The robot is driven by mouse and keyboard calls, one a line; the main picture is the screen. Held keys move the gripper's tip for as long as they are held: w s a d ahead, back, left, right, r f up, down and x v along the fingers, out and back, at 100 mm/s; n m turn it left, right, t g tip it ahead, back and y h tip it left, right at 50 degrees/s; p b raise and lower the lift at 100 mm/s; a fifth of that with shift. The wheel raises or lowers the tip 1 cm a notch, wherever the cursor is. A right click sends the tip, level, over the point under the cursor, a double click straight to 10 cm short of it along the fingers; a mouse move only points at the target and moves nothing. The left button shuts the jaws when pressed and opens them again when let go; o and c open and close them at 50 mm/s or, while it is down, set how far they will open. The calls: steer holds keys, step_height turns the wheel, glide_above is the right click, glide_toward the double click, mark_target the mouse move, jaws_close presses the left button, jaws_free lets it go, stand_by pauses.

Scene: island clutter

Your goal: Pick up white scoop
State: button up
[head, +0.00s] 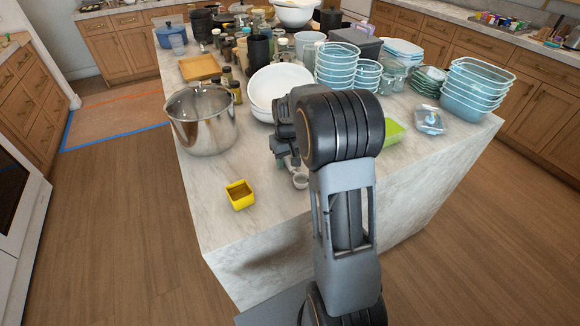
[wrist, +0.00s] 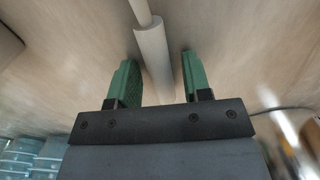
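A small white scoop (head: 300,181) sits on the marble island just below my gripper in the head view; my arm partly hides it. In the wrist view a pale rod (wrist: 154,52), which looks like the scoop's handle, runs between my green fingers. My gripper (wrist: 160,68) is open, with a gap on each side of the rod. I cannot tell the exact height above the counter.
A yellow square cup (head: 240,195) stands front left on the island (head: 215,225). A steel pot (head: 203,125) and white bowls (head: 279,88) stand behind. A green box (head: 392,132), a lidded glass container (head: 430,120) and stacked blue containers (head: 474,88) are at the right. The front counter is mostly clear.

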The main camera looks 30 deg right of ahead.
jaws_close()
steer(key=shift+r, duration=0.1)
steer(key=shift+r, duration=0.55)
steer(key=s+d+r+b, duration=0.2)
steer(key=s+d+r, duration=0.7)
steer(key=s+r, duration=0.1)
steer(key=shift+s+d+r, duration=0.2)
steer(key=shift+s+r, duration=0.05)
steer(key=shift+r, duration=0.6)
steer(key=shift+c, duration=2.2)
jaws_free()
jaws_close()
